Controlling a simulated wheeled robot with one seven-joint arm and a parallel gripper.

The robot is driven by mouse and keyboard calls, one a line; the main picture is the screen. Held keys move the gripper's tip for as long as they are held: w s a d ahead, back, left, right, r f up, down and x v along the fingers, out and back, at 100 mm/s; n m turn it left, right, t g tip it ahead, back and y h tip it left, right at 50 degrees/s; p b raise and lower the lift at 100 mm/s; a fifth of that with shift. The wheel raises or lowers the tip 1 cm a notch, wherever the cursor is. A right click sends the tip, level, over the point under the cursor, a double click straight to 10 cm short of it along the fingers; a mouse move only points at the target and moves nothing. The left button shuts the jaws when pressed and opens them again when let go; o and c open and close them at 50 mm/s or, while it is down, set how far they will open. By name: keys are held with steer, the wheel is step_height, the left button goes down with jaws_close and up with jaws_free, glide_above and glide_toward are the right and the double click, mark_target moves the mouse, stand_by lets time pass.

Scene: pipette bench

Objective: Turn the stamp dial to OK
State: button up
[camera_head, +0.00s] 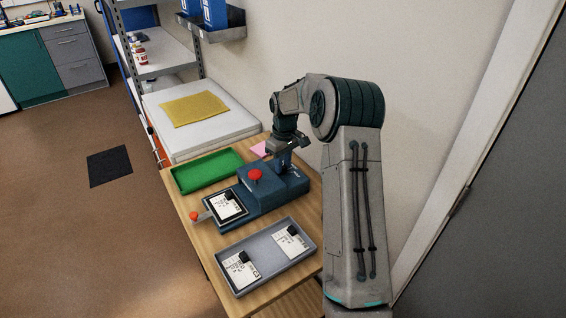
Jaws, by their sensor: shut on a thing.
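The blue stamp machine (262,201) stands on the wooden table, with a red button (255,175) on top. A card with a black block on it lies in the dark holder (241,213) at its front, and a red knob (194,215) sticks out at the left. My gripper (285,163) points down onto the back right part of the machine, shut on the stamp dial there. The jaws and wrist hide the dial, so its setting and the OK mark cannot be read.
A grey tray (268,271) with two cards stands in front of the machine. A white surface with a yellow cloth (194,109) adjoins the table. The wall is close at right.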

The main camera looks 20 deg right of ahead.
steer(key=shift+w+r, duration=0.1)
stand_by(0.3)
steer(key=o, duration=1)
